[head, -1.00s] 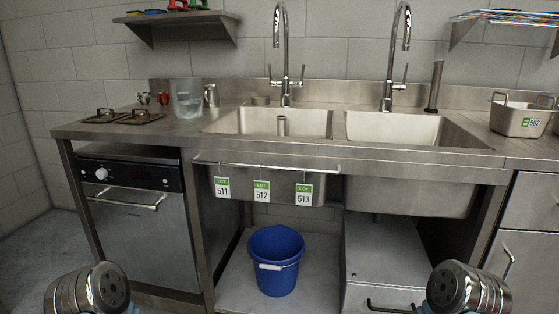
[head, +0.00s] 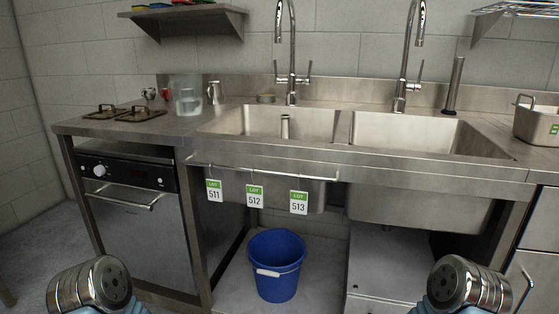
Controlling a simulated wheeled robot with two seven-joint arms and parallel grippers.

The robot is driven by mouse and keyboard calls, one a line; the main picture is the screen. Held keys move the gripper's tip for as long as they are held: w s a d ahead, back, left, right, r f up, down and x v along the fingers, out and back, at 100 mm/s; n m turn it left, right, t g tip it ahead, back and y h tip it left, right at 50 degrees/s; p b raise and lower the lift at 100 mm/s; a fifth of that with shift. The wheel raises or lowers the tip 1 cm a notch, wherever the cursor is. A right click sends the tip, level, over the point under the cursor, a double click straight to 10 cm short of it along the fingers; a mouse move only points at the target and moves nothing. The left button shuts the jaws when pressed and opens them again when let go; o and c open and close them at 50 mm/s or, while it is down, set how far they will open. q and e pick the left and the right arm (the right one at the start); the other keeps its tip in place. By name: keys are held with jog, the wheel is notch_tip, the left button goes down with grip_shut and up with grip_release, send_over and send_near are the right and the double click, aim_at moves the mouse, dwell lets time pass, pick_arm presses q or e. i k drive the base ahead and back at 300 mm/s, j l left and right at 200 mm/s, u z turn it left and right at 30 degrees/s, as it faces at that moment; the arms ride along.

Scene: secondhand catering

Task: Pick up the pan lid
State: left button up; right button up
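Two flat, dark metal pieces with raised handles, which look like pan lids, lie side by side on the left end of the steel counter: a left lid (head: 104,112) and a right lid (head: 141,114). A steel pan (head: 538,122) with loop handles and a green lot tag stands at the right end of the counter, cut off by the picture edge. Only rounded metal parts of my two arms show in the bottom corners. Neither gripper is in view.
A clear plastic jug (head: 188,98) and a small steel jug (head: 214,93) stand right of the lids. Two sink basins with tall taps (head: 291,60) fill the middle. A rail with lot tags (head: 255,196) hangs in front. A blue bucket (head: 276,268) stands below.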

aim_at(105, 114)
jog(key=k, duration=0.2)
jog(key=k+z, duration=0.15)
jog(key=z, duration=0.25)
jog(key=k+z, duration=0.15)
jog(key=z, duration=0.2)
jog(key=k+l+z, duration=0.15)
jog(key=z, duration=0.25)
jog(key=j+z, duration=0.1)
jog(key=j, duration=0.5)
jog(key=j+z, duration=0.15)
jog(key=j, duration=0.5)
jog(key=k+j+z, duration=0.1)
jog(key=j, duration=0.5)
jog(key=k+j+z, duration=0.15)
jog(key=j, duration=0.45)
jog(key=k+j, duration=0.1)
jog(key=j, duration=0.4)
jog(key=k+j, duration=0.1)
jog(key=j, duration=0.45)
jog(key=k+j, duration=0.1)
jog(key=j, duration=0.9)
jog(key=k+j, duration=0.15)
jog(key=j, duration=0.35)
jog(key=k+j, duration=0.1)
jog(key=j, duration=0.45)
jog(key=k+j, duration=0.1)
jog(key=j, duration=0.4)
